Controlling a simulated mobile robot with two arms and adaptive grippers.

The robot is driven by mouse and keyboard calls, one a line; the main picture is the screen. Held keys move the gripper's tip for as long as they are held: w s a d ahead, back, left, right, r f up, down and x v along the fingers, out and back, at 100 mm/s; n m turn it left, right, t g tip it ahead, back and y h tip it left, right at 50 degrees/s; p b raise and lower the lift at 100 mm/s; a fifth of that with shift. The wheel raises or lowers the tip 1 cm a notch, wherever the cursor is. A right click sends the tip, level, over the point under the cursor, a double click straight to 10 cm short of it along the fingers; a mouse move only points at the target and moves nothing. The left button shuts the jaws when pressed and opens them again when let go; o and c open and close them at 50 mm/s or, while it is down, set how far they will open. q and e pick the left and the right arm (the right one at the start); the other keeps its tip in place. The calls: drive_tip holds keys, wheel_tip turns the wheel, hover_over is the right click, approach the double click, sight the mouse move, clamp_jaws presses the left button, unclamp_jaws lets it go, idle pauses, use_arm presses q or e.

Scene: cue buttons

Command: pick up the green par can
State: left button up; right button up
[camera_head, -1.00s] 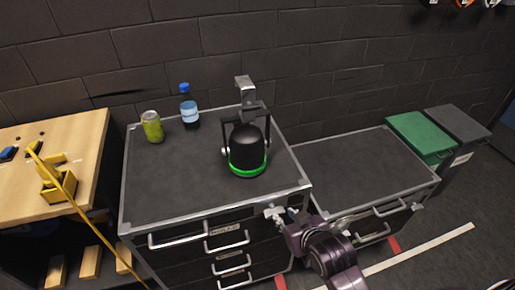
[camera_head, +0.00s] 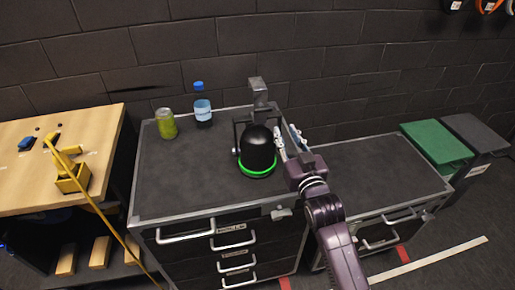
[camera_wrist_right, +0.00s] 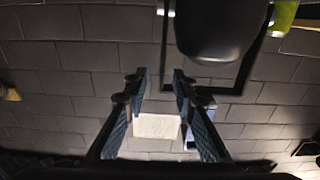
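The par can (camera_head: 257,151) is a black rounded lamp with a glowing green ring at its base. It stands on the dark top of the left drawer cabinet (camera_head: 185,185), with a thin black yoke and a grey clamp (camera_head: 259,93) above it. My right gripper (camera_head: 288,138) is at its right side, fingers apart. In the right wrist view, the par can body (camera_wrist_right: 222,30) shows dark at the top, and the open right gripper (camera_wrist_right: 155,90) has a pale block (camera_wrist_right: 155,126) visible between its fingers, perhaps the clamp. I cannot tell any contact. My left gripper is out of view.
A green can (camera_head: 166,123) and a blue-capped bottle (camera_head: 202,107) stand behind left on the same cabinet. A lower cabinet (camera_head: 375,175) to the right has a clear top. Green (camera_head: 437,146) and grey (camera_head: 478,135) bins stand farther right. The brick wall is close behind.

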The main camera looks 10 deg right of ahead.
sight(279, 124)
drive_tip(key=w, duration=0.1)
drive_tip(key=w+p, duration=0.1)
drive_tip(key=w, duration=0.1)
drive_tip(key=w+p, duration=0.1)
drive_tip(key=w, duration=0.1)
drive_tip(key=shift+a+f, duration=0.15)
drive_tip(key=shift+a, duration=0.15)
drive_tip(key=shift+w+f, duration=0.15)
drive_tip(key=shift+w, duration=0.3)
drive_tip(key=shift+c, duration=0.4)
clamp_jaws()
